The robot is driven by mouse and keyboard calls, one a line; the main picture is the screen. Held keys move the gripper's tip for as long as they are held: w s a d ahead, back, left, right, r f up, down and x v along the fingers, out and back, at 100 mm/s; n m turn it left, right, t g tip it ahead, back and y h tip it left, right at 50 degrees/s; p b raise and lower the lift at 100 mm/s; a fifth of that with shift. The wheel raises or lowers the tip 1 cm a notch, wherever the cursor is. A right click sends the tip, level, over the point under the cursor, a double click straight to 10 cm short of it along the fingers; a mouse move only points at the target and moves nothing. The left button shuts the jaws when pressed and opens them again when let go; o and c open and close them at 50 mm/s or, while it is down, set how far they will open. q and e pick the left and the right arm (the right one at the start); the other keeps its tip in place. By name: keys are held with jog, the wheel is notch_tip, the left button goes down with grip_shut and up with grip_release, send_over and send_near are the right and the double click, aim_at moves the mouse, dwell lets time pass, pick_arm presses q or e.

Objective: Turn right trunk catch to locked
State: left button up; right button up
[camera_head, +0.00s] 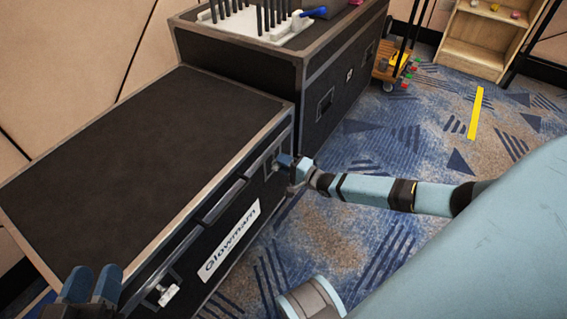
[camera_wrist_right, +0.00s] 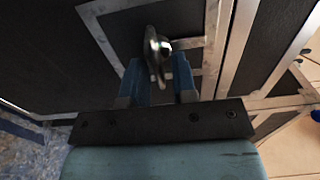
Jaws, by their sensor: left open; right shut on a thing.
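The black trunk (camera_head: 120,150) with metal edging and a "Glowmarn" label (camera_head: 230,240) lies across the left of the head view. Its right trunk catch (camera_wrist_right: 154,48) is a shiny metal piece on the trunk's front, seen close in the right wrist view. My right gripper (camera_head: 283,164) is at the right end of the trunk's front. In the right wrist view its two blue fingers (camera_wrist_right: 158,78) are shut on the catch, one on each side. The left trunk catch (camera_head: 167,293) shows at the near end. My left gripper (camera_head: 92,286) is open and empty beside that near end.
A taller black case (camera_head: 250,65) stands behind the trunk, with a white rack (camera_head: 262,28) of dark rods and a blue item on top. A wooden shelf (camera_head: 480,40) and a small cart (camera_head: 392,66) stand at the back right. Patterned carpet (camera_head: 340,230) lies in front, with a yellow strip (camera_head: 475,113).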

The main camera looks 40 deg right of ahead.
jog(key=o, duration=0.6)
pick_arm(q)
jog(key=shift+n+t, duration=0.6)
jog(key=shift+t, duration=0.2)
jog(key=r+p, duration=0.4)
jog(key=shift+s+r, duration=0.25)
jog(key=shift+r, duration=0.1)
pick_arm(e)
jog(key=v, duration=1.4)
pick_arm(q)
jog(key=shift+s+f, duration=0.1)
